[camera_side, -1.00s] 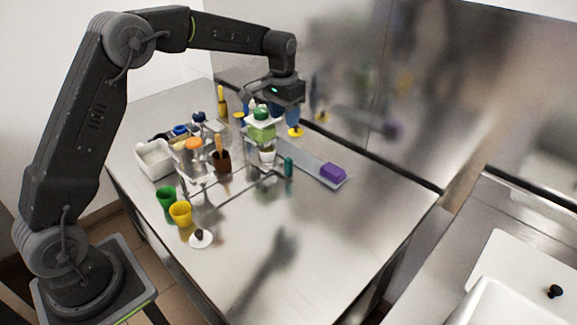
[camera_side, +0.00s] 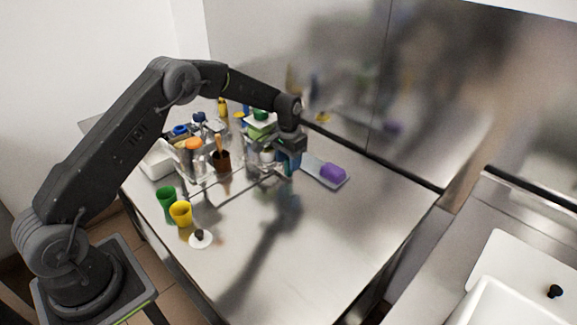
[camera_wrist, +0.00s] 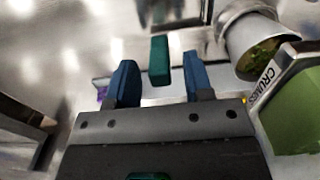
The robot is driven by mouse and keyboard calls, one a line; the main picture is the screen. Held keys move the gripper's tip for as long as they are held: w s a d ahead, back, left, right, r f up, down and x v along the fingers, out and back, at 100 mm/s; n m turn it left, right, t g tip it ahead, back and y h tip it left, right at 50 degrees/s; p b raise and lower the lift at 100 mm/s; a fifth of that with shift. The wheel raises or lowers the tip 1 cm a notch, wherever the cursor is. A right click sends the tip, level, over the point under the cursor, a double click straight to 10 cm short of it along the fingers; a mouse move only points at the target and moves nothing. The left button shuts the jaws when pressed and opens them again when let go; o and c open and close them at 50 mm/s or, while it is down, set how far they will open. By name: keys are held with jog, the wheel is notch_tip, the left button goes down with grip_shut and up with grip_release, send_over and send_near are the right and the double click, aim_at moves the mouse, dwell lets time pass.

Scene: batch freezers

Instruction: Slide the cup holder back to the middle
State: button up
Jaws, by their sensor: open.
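A small upright teal block (camera_wrist: 159,62), which looks like the handle of the cup holder, stands between the two blue fingers of my gripper (camera_wrist: 160,78) in the wrist view. My gripper is open, with a gap visible on each side of the block. In the side view my gripper (camera_side: 289,163) is low over the table, at the right end of thin dark rails (camera_side: 238,190), and it mostly hides the block. A metal piece (camera_wrist: 175,12) shows behind the block in the wrist view. I cannot tell how the holder's body joins it.
A green container labelled CRUMBS (camera_wrist: 295,100) and a metal cup (camera_wrist: 250,42) are close on the right in the wrist view. A purple block (camera_side: 333,173) lies on a grey tray (camera_side: 312,168). Green (camera_side: 166,194) and yellow (camera_side: 181,211) cups stand front left.

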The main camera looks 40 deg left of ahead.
jog(key=shift+f, duration=1.25)
jog(key=shift+c, duration=0.4)
grip_shut()
